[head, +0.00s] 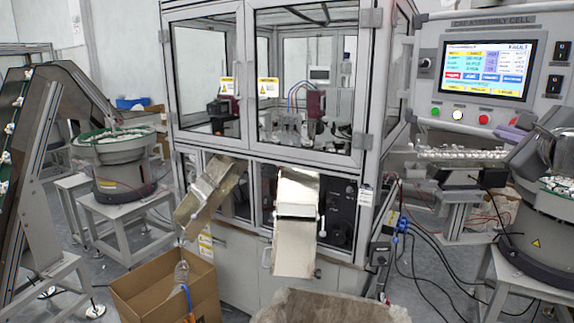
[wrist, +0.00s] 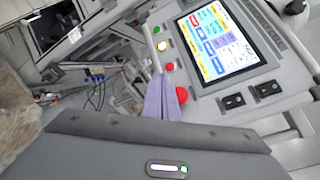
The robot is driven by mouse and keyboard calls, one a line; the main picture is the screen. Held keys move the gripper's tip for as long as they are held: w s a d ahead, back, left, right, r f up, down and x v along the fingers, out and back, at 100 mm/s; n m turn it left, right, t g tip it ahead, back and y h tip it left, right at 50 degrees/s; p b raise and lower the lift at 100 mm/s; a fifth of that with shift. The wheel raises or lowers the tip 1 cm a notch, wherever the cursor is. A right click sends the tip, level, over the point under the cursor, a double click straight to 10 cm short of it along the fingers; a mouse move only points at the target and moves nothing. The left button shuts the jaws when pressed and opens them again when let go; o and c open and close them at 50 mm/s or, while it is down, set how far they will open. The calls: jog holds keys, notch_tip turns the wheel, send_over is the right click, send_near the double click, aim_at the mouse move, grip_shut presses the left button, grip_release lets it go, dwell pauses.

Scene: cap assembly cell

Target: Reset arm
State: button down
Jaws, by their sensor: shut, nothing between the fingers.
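My gripper (head: 507,132) shows at the right of the head view as purple fingers just below the grey control panel (head: 425,85). In the wrist view my gripper (wrist: 164,98) has its purple fingers together, with nothing held between them. A red mushroom button (wrist: 182,95) is right beside the fingertips and partly hidden by them; I cannot tell if they touch. The panel's lit screen (head: 484,69) reads FAULT at its top right.
The glazed assembly cell (head: 265,80) stands in the middle, with two metal chutes, one at left (head: 210,195) and one at centre (head: 296,225). A cardboard box (head: 150,290) with a clear bottle is below. Bowl feeders stand at left (head: 120,150) and right (head: 550,225). Cables hang under the panel.

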jog(key=s+a+f+n+g+y, duration=0.2)
jog(key=s+a+f+n+g, duration=0.1)
jog(key=a+f+n, duration=0.65)
jog(key=s+a+f+n+g+y, duration=0.2)
jog(key=s+a+f+n+g, duration=0.3)
jog(key=f, duration=0.8)
jog(key=s+a+f+n+g, duration=0.1)
jog(key=s+a+f+n, duration=0.5)
jog(key=a, duration=0.4)
jog(key=s+a+f+n+g, duration=0.1)
jog(key=s+a+f+n, duration=0.4)
jog(key=a, duration=0.5)
jog(key=s+n, duration=0.2)
jog(key=s, duration=0.1)
jog(key=shift+s+a+f+n+g, duration=0.3)
jog(key=shift+a+f+n+g, duration=0.05)
jog(key=shift+f+g, duration=0.05)
